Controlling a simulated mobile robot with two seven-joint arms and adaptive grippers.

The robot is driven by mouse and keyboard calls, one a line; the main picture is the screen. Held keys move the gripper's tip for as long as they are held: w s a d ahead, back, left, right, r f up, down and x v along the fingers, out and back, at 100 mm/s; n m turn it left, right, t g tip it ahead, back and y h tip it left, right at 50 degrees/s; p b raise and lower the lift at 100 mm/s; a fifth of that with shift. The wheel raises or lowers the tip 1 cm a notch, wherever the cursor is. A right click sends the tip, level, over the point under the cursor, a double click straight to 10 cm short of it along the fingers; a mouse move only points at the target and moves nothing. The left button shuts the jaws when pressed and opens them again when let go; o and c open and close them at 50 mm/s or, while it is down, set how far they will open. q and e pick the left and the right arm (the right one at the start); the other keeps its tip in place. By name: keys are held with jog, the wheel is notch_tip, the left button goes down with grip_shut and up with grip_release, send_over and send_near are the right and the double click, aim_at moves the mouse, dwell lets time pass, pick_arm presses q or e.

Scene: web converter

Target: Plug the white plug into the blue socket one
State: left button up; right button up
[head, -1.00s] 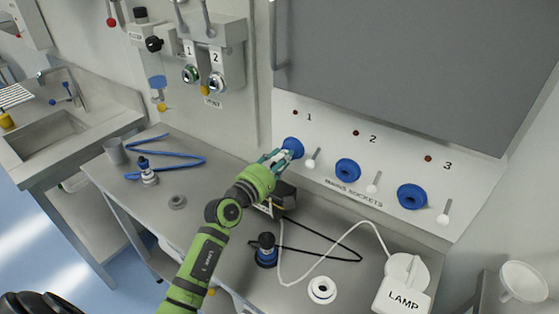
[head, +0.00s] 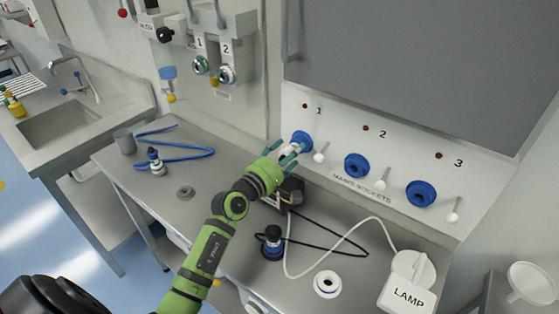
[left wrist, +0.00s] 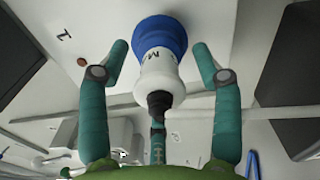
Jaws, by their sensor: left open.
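The white plug (left wrist: 160,82) sits in blue socket one (left wrist: 160,35) in the left wrist view, in line with it and with its black rear end towards me. In the head view, blue socket one (head: 302,138) is on the wall panel under the label 1, with the white plug (head: 291,148) at its front. My left gripper (head: 287,153) is open around the plug. In the left wrist view, its fingers (left wrist: 160,62) stand on both sides with gaps to the plug. My right gripper is not in view.
Sockets two (head: 356,166) and three (head: 421,194) are empty, to the right. A dark box (head: 291,192) stands below my gripper.

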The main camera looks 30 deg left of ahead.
pick_arm(q)
jog(key=s+a, duration=0.1)
jog(key=s, duration=1)
jog(key=shift+s+a, duration=0.2)
jog(key=shift+a, duration=0.1)
